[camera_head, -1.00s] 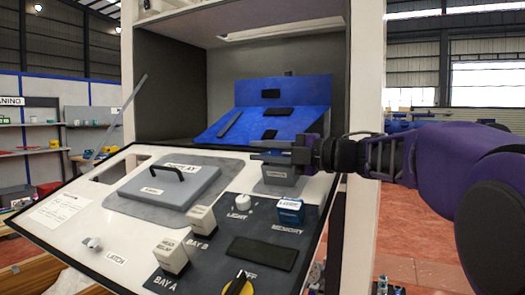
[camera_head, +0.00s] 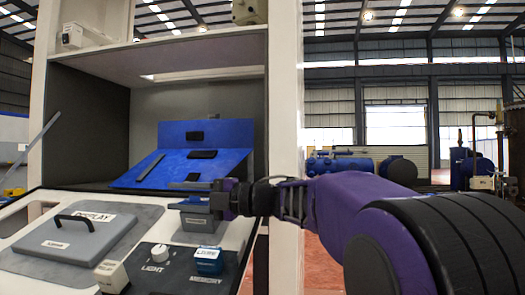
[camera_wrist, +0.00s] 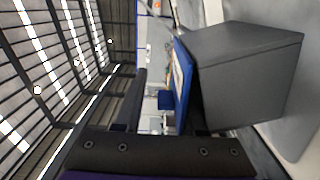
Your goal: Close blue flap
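The blue flap (camera_head: 180,170) is a sloping blue panel inside the grey cabinet recess in the head view. It slants down towards the front, with a blue upright panel (camera_head: 235,132) behind it and dark bars on both. My gripper (camera_head: 188,191) is in front of the flap's lower right part, above the console; I cannot tell whether it touches anything. Its two fingers look apart and empty. In the wrist view my gripper (camera_wrist: 163,100) shows spread fingers with a gap between them. A blue surface (camera_wrist: 183,80) shows beside a dark grey box there.
A grey block (camera_head: 201,224) stands just below my gripper. The sloping console carries a grey display cover (camera_head: 75,235) with a handle, a white light knob (camera_head: 159,253) and a blue-topped memory block (camera_head: 208,260). The cabinet's right post (camera_head: 285,100) stands close beside my arm.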

